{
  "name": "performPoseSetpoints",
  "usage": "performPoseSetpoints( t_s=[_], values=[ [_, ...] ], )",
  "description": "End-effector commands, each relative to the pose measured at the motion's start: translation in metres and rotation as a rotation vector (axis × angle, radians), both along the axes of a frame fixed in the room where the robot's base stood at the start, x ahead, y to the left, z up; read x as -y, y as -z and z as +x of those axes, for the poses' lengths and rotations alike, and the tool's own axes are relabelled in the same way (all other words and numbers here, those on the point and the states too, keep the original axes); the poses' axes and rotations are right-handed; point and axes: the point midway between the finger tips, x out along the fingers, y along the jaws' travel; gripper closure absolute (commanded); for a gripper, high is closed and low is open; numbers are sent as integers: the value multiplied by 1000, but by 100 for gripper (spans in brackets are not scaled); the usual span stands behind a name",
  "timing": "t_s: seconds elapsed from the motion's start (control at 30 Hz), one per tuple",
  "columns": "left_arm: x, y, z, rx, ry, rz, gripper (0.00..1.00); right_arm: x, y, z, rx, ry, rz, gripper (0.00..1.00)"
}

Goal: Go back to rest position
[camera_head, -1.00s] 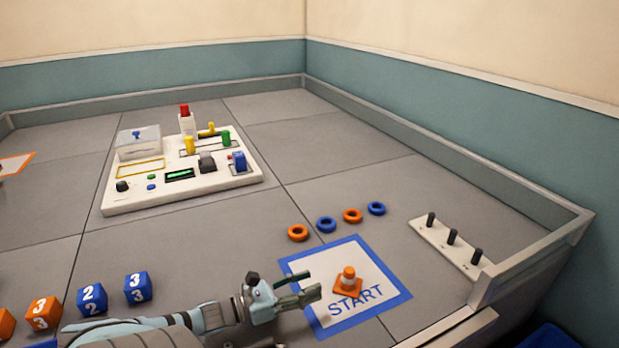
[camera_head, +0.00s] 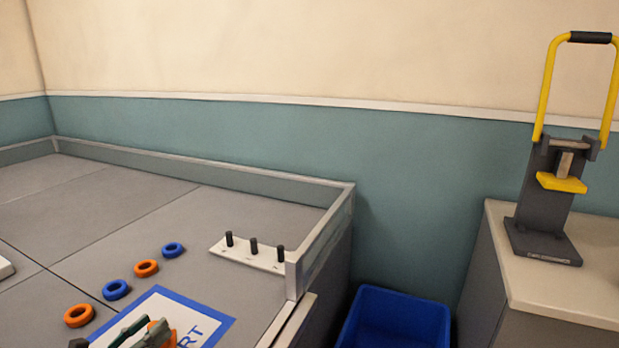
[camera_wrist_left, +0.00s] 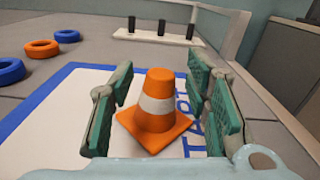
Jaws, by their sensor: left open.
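My left gripper (camera_head: 138,332) shows at the bottom left of the head view, in front of the START mat (camera_head: 215,325). In the left wrist view my left gripper (camera_wrist_left: 160,108) is open, with its green-padded fingers apart. An orange cone with a white band (camera_wrist_left: 155,112) stands upright on the mat, seen between the fingers with gaps on both sides. In the head view the cone (camera_head: 160,329) is mostly hidden behind the gripper. My right gripper is in neither view.
Orange and blue rings (camera_head: 147,268) lie in a row on the table. A white base with three black pegs (camera_head: 253,252) stands near the table's corner wall. A blue bin (camera_head: 395,318) is on the floor. A yellow-handled press (camera_head: 560,170) stands on a cabinet (camera_head: 560,285) at right.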

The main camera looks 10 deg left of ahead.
Motion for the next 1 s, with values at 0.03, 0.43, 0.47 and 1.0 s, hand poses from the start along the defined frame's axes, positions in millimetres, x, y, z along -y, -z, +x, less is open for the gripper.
performPoseSetpoints(
  t_s=[0.03,0.43,0.47,1.0],
  values=[
    [1,4,4,3,1,2,56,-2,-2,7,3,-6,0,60],
    [4,-3,15,6,-6,0,56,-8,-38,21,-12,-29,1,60],
    [4,-3,15,6,-6,0,56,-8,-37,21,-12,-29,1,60],
    [0,-6,1,-4,-1,-2,56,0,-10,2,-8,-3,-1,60]
  ],
)
